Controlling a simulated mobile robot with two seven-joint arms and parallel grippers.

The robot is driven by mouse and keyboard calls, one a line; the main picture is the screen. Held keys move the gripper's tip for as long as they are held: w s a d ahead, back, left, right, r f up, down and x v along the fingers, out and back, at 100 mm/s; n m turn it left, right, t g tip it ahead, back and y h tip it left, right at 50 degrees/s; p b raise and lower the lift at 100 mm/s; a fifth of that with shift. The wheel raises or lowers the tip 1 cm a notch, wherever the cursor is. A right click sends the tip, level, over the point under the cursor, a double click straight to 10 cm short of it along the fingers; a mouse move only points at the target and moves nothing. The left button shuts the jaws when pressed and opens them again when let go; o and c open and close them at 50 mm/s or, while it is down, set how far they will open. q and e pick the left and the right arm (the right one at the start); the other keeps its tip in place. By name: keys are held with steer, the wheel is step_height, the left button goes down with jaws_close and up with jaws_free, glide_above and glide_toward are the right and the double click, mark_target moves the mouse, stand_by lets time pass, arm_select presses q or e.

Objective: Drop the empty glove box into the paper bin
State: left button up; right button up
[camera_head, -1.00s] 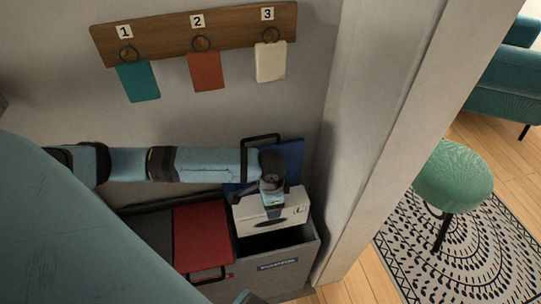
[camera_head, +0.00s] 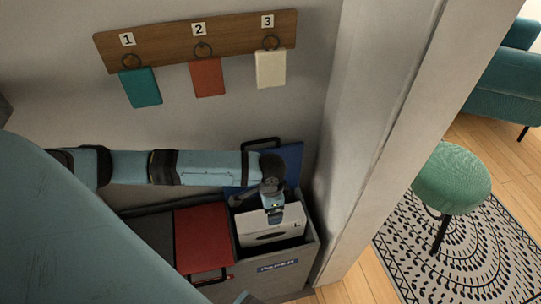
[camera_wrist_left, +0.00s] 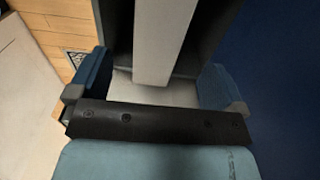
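The white glove box (camera_head: 262,232), with a dark slot in its face, sits tilted inside the mouth of the grey paper bin (camera_head: 308,248). The box's lower part is hidden by the bin's front wall. My left gripper (camera_head: 275,214) is over the top edge of the box, pointing down. In the left wrist view its two fingers (camera_wrist_left: 157,88) stand wide apart. A pale strip, apparently the box (camera_wrist_left: 165,40), shows between them with dark gaps on both sides. I cannot tell whether a finger still touches the box. My right gripper is out of view.
The bin's blue lid (camera_head: 290,158) stands raised against the wall. A red-lidded bin (camera_head: 200,235) adjoins on the left. A pale wall post (camera_head: 365,130) rises close on the right. A board (camera_head: 240,37) with hanging tags is above. A green stool (camera_head: 452,178) stands beyond the post.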

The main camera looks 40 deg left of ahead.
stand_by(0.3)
arm_select(q)
step_height(320, 180, up, 14)
steer(key=p, duration=0.2)
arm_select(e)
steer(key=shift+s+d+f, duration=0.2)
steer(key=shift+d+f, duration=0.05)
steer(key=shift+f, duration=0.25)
arm_select(q)
steer(key=shift+f, duration=0.1)
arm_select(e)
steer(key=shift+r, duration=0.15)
